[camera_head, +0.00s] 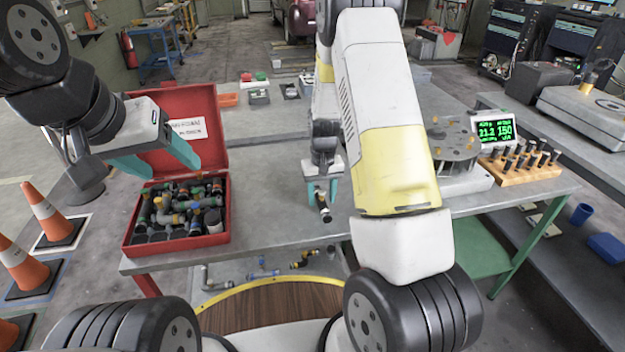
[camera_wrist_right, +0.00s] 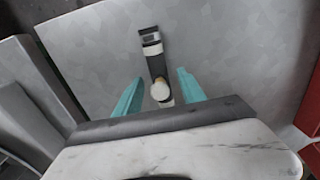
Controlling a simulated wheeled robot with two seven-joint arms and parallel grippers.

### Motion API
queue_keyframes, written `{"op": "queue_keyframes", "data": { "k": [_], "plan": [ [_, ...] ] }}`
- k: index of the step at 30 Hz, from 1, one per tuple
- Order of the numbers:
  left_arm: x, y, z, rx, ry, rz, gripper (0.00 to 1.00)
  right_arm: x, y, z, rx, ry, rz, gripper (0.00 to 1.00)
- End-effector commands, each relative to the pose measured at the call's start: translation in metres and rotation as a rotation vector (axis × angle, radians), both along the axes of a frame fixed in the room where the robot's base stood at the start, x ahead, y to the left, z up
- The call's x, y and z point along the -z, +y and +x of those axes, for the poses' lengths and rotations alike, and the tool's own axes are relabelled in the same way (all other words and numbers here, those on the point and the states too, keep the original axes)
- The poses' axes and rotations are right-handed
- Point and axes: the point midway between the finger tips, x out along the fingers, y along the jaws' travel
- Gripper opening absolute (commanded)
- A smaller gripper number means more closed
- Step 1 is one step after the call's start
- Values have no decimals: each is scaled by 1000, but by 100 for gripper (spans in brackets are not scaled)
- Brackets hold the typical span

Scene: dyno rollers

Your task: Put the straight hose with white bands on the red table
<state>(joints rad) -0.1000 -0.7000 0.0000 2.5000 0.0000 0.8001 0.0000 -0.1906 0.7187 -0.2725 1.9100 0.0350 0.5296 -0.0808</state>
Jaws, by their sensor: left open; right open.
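A short, straight black hose (camera_wrist_right: 155,65) with white bands lies on a grey surface in the right wrist view; its near end carries a cream, round tip. In the head view the hose (camera_head: 324,209) shows small near the front edge of the grey-topped table (camera_head: 270,215), which has a red front-left leg. My right gripper (camera_head: 322,200) is open above the hose, its teal fingers on either side of it, apart from it in the wrist view (camera_wrist_right: 159,78). My left gripper (camera_head: 175,172) is open and empty above the red case. Whether the right fingertips touch the tabletop is unclear.
The open red case (camera_head: 180,245) holds several pipe fittings. Several fittings (camera_head: 262,272) lie low in front of the table. A round grey fixture (camera_head: 455,150), green display (camera_head: 496,130) and wooden peg block (camera_head: 520,168) stand right. The tabletop between case and right gripper is clear.

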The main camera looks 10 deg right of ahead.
Motion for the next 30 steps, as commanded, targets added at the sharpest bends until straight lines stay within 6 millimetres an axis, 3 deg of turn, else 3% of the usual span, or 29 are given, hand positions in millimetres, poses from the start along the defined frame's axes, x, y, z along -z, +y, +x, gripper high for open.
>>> {"op": "queue_keyframes", "data": {
  "k": [8,18,28,30],
  "plan": [
    [0,0,0,0,0,0,65,-19,1,1,-1,-4,1,48],
    [0,0,0,0,0,0,65,-91,1,1,-1,-6,1,48],
    [0,0,0,0,0,0,65,-130,0,-2,2,-11,8,48],
    [0,0,0,0,0,0,65,-146,1,-8,6,-31,25,48]
  ]
}}
